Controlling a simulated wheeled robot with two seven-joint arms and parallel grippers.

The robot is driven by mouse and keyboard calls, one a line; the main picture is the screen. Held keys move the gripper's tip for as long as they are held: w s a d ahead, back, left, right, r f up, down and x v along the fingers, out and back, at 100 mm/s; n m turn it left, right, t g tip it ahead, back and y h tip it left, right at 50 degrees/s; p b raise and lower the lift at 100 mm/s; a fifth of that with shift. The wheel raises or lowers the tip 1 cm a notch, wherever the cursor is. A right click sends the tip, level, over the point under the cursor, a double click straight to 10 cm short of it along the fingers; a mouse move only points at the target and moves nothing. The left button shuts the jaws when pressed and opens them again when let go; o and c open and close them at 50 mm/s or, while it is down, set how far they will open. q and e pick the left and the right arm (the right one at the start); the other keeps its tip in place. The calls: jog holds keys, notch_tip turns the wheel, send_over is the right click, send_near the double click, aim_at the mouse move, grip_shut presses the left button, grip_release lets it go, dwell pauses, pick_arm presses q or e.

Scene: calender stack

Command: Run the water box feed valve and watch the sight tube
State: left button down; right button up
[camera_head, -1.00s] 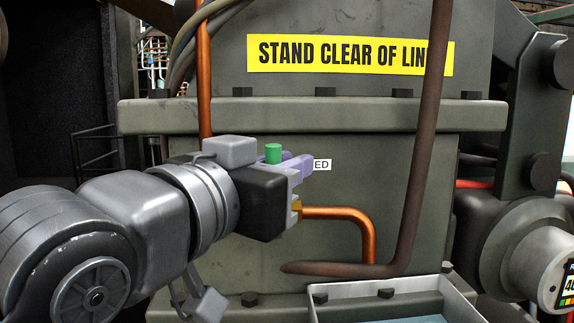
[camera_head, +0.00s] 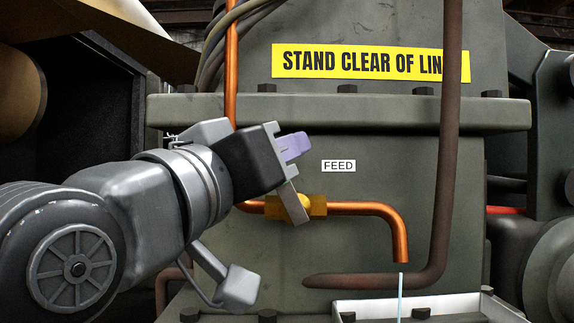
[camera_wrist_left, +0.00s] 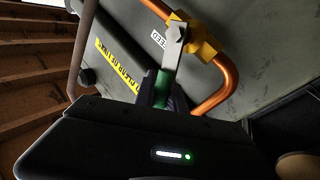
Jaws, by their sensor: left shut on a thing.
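The feed valve (camera_head: 306,206) is a yellow body on a copper pipe, below a white FEED label (camera_head: 338,166). A flat grey lever (camera_head: 293,206) rises from it up and left to my left gripper (camera_head: 292,148). That gripper is shut on the lever's green handle (camera_wrist_left: 163,87), seen in the left wrist view; the head view hides the handle. The wrist view also shows the valve (camera_wrist_left: 204,42) and lever (camera_wrist_left: 174,45). A thin pale-blue stream (camera_head: 400,296) falls from the pipe's open end toward a white-rimmed box (camera_head: 350,306). I cannot make out a sight tube. My right gripper is out of view.
A dark rusty pipe (camera_head: 450,150) runs down in front of the machine housing and bends left below the copper pipe (camera_head: 365,208). A yellow warning sign (camera_head: 370,62) is above. A ledge (camera_head: 340,108) with bolts juts out above the gripper.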

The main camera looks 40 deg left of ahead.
pick_arm(q)
jog(key=c, duration=1.4)
grip_release()
jog(key=shift+s, duration=0.1)
jog(key=shift+b+v, duration=1)
jog(key=shift+v, duration=2.85)
